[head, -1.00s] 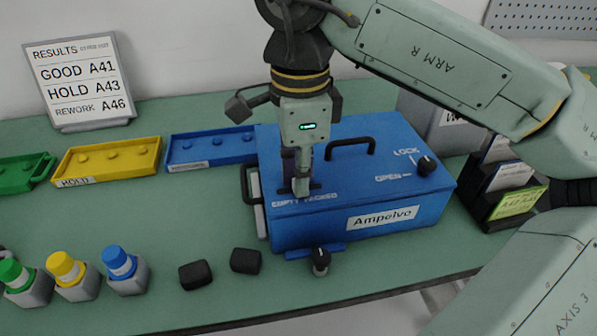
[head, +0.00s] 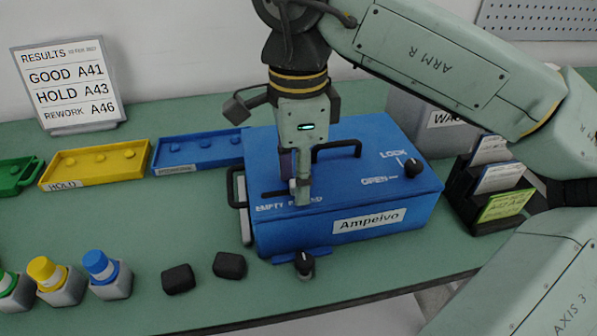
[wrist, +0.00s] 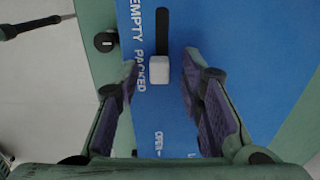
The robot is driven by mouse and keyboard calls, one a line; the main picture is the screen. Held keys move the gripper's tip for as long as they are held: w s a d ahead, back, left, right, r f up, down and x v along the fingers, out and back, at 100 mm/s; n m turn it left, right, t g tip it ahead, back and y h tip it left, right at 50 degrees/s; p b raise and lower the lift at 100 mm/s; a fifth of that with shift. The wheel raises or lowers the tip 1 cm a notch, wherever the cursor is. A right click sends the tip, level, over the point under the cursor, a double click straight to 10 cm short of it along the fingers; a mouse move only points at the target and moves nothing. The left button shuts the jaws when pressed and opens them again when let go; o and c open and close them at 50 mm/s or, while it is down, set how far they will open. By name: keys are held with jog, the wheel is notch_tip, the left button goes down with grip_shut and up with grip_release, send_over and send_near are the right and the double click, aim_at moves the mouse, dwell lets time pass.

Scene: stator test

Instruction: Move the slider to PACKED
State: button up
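My gripper (wrist: 160,75) is open over the box top, with one finger on each side of the slider and gaps showing between. In the head view my gripper (head: 301,198) points down at the right end of the slot and partly covers the PACKED label; the slider is hard to make out there.
A black carrying handle (head: 337,148) and a LOCK/OPEN knob (head: 412,168) stand on the box top. A black-handled side piece (head: 240,200) is at its left. A front knob (head: 304,263), two black blocks (head: 179,279) and a card rack (head: 480,215) are nearby.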

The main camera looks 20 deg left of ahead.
notch_tip(320, 180, up, 12)
dwell(0.6)
jog(key=shift+s, duration=0.1)
dwell(0.4)
